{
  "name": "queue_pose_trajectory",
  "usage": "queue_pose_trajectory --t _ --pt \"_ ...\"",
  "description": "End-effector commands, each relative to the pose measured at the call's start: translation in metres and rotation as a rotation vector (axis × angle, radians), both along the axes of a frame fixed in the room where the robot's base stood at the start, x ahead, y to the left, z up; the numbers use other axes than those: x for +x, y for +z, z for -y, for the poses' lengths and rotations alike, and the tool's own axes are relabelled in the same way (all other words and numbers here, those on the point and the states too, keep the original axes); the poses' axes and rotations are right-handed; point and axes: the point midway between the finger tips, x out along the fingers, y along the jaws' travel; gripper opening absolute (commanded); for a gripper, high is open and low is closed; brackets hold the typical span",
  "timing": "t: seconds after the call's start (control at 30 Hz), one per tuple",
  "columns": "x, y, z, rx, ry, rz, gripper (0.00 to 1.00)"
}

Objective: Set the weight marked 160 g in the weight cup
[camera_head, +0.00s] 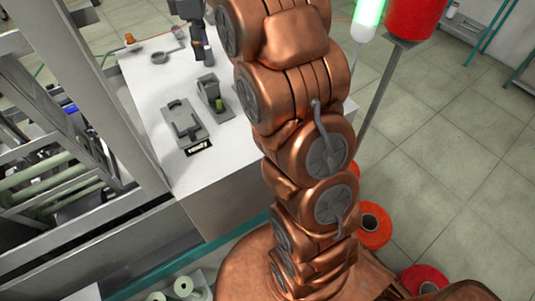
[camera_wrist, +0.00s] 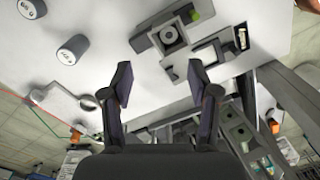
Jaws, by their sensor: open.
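Two grey cylindrical weights stand on the white table top in the wrist view. One weight (camera_wrist: 73,50) has a small marking that looks like 160, though it is hard to read. The other weight (camera_wrist: 31,8) is at the top left corner, and its marking is too small to read surely. A grey block with a round opening (camera_wrist: 172,34) may hold the weight cup; I cannot tell. My gripper (camera_wrist: 160,82) is open and empty, its two fingers apart above the table.
A flat grey plate with a raised bracket (camera_head: 184,121) lies on the white table (camera_head: 207,170), beside a small device with a green part (camera_head: 211,92). A metal frame (camera_head: 125,100) stands at the left. Red spools (camera_head: 372,226) sit on the floor.

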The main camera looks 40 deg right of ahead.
Motion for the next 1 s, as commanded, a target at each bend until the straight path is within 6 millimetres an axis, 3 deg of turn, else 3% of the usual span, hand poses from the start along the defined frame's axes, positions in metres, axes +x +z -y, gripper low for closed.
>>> queue_pose_trajectory --t 0.27,0.53,1.0 --pt "-0.077 0.000 -0.026 -0.015 -0.231 -0.023 0.60" --pt "-0.156 -0.014 -0.046 -0.036 -0.456 -0.047 0.60" --pt "-0.302 -0.066 -0.068 -0.088 -0.844 -0.084 0.60"
